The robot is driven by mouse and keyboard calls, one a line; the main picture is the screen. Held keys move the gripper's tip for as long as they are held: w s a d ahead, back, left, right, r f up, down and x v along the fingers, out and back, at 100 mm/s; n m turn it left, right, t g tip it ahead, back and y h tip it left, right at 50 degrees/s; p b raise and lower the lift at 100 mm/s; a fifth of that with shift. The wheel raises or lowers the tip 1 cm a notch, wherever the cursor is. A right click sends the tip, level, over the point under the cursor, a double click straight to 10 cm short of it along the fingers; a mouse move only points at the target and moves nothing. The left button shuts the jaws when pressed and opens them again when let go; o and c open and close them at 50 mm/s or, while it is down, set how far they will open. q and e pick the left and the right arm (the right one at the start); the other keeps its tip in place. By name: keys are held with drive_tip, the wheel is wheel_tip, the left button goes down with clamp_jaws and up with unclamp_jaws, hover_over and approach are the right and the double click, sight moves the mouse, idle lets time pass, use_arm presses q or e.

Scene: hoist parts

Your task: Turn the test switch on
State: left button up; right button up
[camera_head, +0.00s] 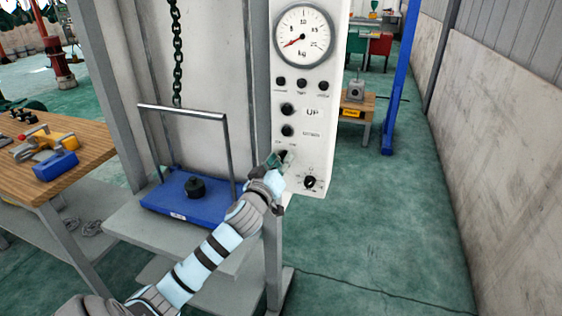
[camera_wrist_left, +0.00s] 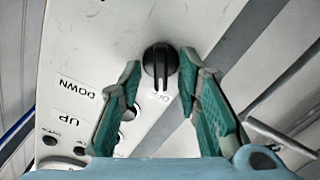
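A white control panel (camera_head: 333,90) stands upright at the centre of the head view. A black rotary switch (camera_wrist_left: 160,60) with a pale pointer line shows in the wrist view, its line towards a small label that seems to read OFF. I cannot tell for sure that it is the test switch. My left gripper (camera_head: 275,164) is at the lower left of the panel and partly hides this switch. In the wrist view its green fingers are open, one on each side of the switch, with a gap on the left; contact on the right is unclear. My right gripper is not in view.
A second black knob (camera_head: 310,182) sits to the lower right on the panel, below several round buttons and a gauge (camera_head: 304,36). A blue platform (camera_head: 168,200) with a dark weight (camera_head: 195,187) hangs at left. A wooden workbench (camera_head: 62,132) stands further left.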

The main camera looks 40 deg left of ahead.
use_arm(q)
drive_tip(key=shift+w+a, duration=0.1)
drive_tip(key=shift+w, duration=0.05)
drive_tip(key=shift+c, duration=0.6)
clamp_jaws()
drive_tip(key=shift+m, duration=0.4)
drive_tip(key=m+p, duration=0.2)
drive_tip(key=m, duration=0.2)
drive_tip(key=shift+r+p, duration=0.1)
drive_tip(key=shift+p, duration=0.2)
drive_tip(key=m+p, duration=0.1)
drive_tip(key=m, duration=0.3)
drive_tip(key=shift+d+m+p, duration=0.2)
drive_tip(key=shift+m+p, duration=0.1)
drive_tip(key=shift+p, duration=0.05)
drive_tip(key=shift+w+m+p, duration=0.1)
drive_tip(key=shift+m+p, duration=0.25)
drive_tip(key=shift+m, duration=0.85)
